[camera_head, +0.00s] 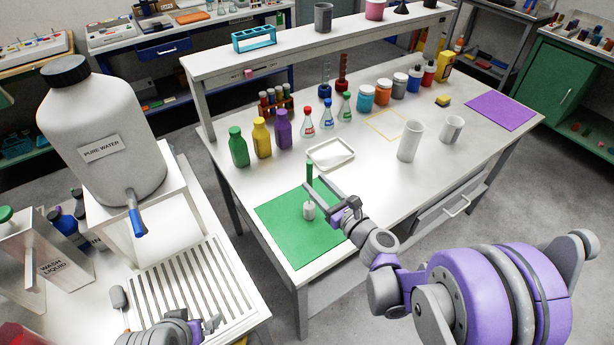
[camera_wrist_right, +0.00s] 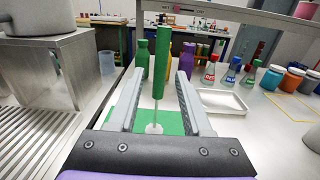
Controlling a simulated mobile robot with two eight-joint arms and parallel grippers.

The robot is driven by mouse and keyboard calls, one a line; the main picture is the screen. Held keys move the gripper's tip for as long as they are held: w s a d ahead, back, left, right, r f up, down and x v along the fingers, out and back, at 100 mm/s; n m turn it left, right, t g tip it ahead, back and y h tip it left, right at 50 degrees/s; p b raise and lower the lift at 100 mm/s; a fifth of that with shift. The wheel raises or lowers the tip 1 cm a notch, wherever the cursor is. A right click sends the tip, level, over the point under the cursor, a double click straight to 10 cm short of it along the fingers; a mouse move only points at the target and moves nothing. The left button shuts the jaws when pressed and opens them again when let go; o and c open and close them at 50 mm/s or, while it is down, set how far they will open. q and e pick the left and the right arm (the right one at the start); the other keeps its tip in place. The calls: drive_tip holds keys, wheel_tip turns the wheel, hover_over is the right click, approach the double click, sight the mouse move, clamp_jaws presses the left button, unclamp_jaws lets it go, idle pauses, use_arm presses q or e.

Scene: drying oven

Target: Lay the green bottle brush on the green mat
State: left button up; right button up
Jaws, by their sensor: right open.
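The green bottle brush (camera_head: 309,172) has a green handle, a thin stem and a white head (camera_head: 309,211). It is roughly upright, handle up, over the green mat (camera_head: 278,222). I cannot tell whether its head touches the mat. My right gripper (camera_head: 317,190) is over the mat, beside the brush. In the right wrist view the brush (camera_wrist_right: 161,72) stands between the open fingers (camera_wrist_right: 155,85), with visible gaps on both sides. The mat (camera_wrist_right: 172,122) shows below it. My left gripper (camera_head: 212,323) is low in the head view by the drying rack; its jaws are unclear.
A white tray (camera_head: 331,153) lies just behind the mat. Green, yellow and purple bottles (camera_head: 261,138) stand behind its left side. Two white cylinders (camera_head: 410,142) stand to the right. The slotted rack (camera_head: 190,280) and large water container (camera_head: 103,135) are at left.

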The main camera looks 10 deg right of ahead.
drive_tip(key=s+a+f+n+g+h, duration=0.15)
drive_tip(key=s+n+g, duration=0.25)
drive_tip(key=s+n, duration=0.45)
drive_tip(key=s+a+f+n+g, duration=0.35)
drive_tip(key=s+n, duration=0.35)
drive_tip(key=n, duration=0.3)
drive_tip(key=s+d+f+n+g+h, duration=0.1)
drive_tip(key=s+d+n+g+h, duration=0.2)
drive_tip(key=s+d+n+h, duration=0.3)
drive_tip(key=s+d+n, duration=0.2)
drive_tip(key=s+n, duration=0.3)
drive_tip(key=n, duration=0.1)
drive_tip(key=shift+d+f+n+b, duration=0.3)
drive_tip(key=shift+d+f+n, duration=0.05)
drive_tip(key=shift+d, duration=0.05)
drive_tip(key=shift+g, duration=0.25)
